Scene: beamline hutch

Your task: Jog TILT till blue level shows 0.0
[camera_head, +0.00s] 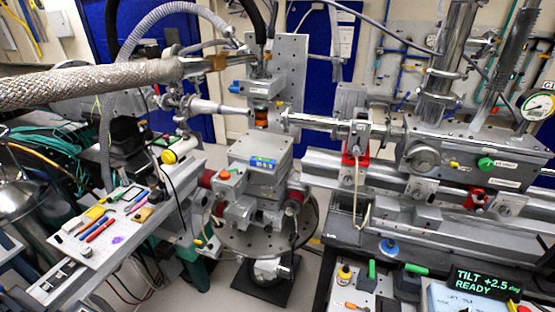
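A small blue level (263,163) with a greenish window lies on the grey stage stack (258,185) in the middle of the view. Its reading is too small to make out. A black display (482,282) at the lower right shows "TILT +2.5 deg" and "READY" in green letters. A pale blue and white panel or sheet (455,300) lies below it, with writing too blurred to read fully and its lower part cut off by the frame. I cannot pick out a jog button. Neither of my grippers is in view.
A bench (95,262) with pens and small tools stands at the left. A thick braided hose (90,85) crosses the upper left. Beam pipes (320,122) run above the stage at right. Green-handled tools (372,268) and a yellow-capped bottle (345,273) stand at the lower right.

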